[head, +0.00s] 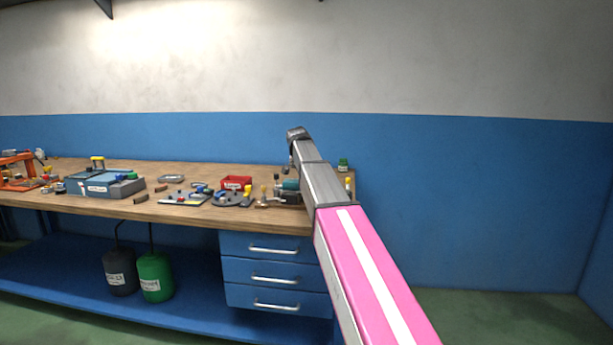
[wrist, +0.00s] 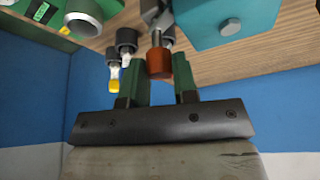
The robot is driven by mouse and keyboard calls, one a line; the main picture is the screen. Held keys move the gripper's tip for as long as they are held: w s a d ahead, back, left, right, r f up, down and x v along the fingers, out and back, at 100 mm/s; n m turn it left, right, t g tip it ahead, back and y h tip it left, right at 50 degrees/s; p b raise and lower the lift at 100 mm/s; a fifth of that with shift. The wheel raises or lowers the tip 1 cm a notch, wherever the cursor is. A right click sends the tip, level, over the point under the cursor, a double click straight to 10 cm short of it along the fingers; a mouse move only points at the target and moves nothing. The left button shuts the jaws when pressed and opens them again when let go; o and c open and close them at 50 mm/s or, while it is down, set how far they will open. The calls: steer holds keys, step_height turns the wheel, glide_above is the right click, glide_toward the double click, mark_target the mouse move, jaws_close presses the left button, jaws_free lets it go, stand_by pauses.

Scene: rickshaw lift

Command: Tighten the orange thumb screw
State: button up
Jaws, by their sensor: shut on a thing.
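The orange thumb screw (wrist: 159,64) is in the middle of the wrist view, a short knurled cap on a grey metal shaft. My gripper (wrist: 160,77) has its two green fingers on either side of it and is shut on it. Small gaps seem to show beside the cap, so the exact contact is hard to see. A teal block (wrist: 225,25) with a round bolt is just right of the screw. In the head view my arm covers the bench's right end, and the screw cannot be made out there.
In the wrist view a dark knob with a yellow tip (wrist: 115,83) stands close to the left finger, and a grey cylinder (wrist: 84,20) is further left. In the head view the wooden bench (head: 75,168) carries a red bin (head: 236,182) and several tools and fixtures.

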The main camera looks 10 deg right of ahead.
steer(key=shift+w+m+g+h, duration=0.1)
steer(key=shift+m+g+h, duration=0.25)
steer(key=shift+m, duration=0.8)
steer(key=shift+m+g+h, duration=0.15)
steer(key=shift+m+g, duration=0.3)
steer(key=shift+m, duration=0.7)
steer(key=o, duration=0.9)
steer(key=v, duration=1.1)
steer(key=shift+f, duration=0.1)
